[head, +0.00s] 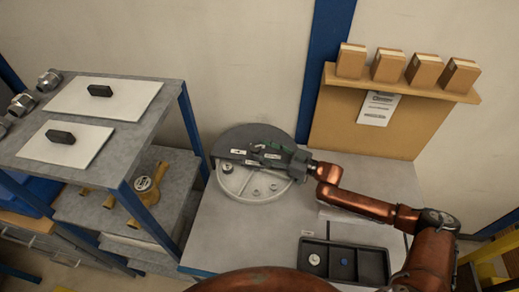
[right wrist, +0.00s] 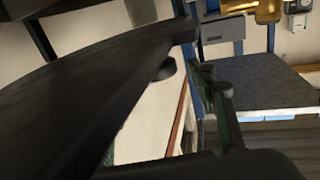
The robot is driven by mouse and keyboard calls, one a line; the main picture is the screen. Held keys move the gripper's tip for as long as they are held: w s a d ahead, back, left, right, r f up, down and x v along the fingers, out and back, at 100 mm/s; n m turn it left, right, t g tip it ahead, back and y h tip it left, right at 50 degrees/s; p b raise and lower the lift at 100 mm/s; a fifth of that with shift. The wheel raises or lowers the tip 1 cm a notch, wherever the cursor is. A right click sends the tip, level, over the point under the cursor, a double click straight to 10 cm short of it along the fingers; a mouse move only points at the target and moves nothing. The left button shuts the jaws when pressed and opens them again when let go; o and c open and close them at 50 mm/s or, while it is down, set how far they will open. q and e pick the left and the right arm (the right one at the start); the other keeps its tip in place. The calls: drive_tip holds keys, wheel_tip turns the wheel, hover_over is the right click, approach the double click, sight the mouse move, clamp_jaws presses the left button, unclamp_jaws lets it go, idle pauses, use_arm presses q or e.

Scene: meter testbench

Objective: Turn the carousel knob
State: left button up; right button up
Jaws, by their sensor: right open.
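The carousel (head: 250,184) is a round pale disc on the grey bench, with a dark grey cover (head: 262,133) over its back part. In the right wrist view a large dark surface fills the left, and a short dark round piece (right wrist: 165,70) shows near the finger (right wrist: 212,95). My left gripper is not in view.
A grey shelf unit (head: 128,135) with white plates and dark blocks stands left of the carousel. A black tray (head: 344,262) lies at the bench front. Several brown boxes (head: 387,66) sit on a wall ledge behind. The bench right of the carousel lies under my right arm.

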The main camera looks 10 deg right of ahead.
drive_tip(key=v, duration=0.9)
drive_tip(key=shift+s+d, duration=0.25)
drive_tip(key=shift+d, duration=0.1)
